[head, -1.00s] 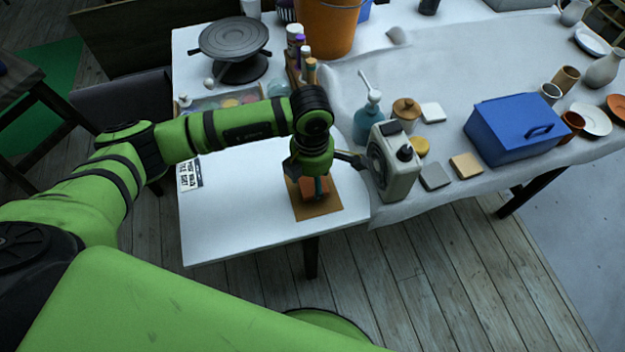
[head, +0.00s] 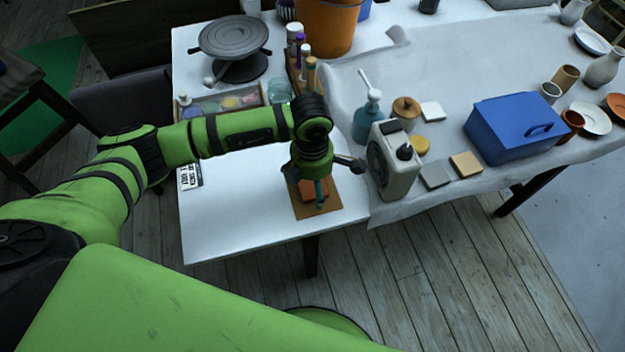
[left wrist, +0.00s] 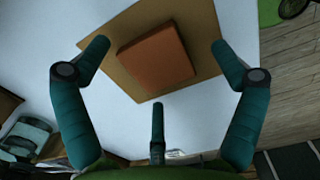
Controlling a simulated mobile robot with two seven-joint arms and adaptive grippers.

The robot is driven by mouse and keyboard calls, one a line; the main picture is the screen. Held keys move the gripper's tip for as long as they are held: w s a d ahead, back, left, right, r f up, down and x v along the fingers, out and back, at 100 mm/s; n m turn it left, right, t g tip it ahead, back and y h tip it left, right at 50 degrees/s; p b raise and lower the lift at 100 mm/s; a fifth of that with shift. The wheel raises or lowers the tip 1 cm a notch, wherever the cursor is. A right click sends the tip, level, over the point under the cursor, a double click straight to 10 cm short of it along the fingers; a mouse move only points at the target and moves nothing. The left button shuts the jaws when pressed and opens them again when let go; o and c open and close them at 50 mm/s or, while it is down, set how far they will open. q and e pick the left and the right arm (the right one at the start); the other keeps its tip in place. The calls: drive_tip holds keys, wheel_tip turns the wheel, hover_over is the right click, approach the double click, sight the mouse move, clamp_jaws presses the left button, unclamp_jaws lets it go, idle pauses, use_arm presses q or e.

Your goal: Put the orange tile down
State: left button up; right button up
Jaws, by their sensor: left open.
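The orange tile (left wrist: 156,62) lies on a square brown board (left wrist: 122,22) on the white table, and the fingers stand clear of it in the left wrist view. In the head view the tile (head: 307,191) shows partly, behind my gripper, on the brown board (head: 318,209). My left gripper (left wrist: 158,62) is open, with its teal fingers spread around the tile's near side and sides. In the head view my left gripper (head: 318,190) points down over the board and hides part of the tile. My right gripper is not in view.
A pale boxy device with a black knob (head: 397,165) stands just right of my gripper. A small printed sign (head: 190,176) lies at the table's left edge. A grey turntable (head: 235,45) and a paint tray (head: 225,102) stand behind. The white tabletop (head: 225,220) left of the board is clear.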

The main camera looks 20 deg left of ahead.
sight(312, 186)
use_arm(q)
drive_tip(key=shift+r, duration=0.55)
wheel_tip(312, 186, up, 11)
drive_tip(key=b, duration=0.2)
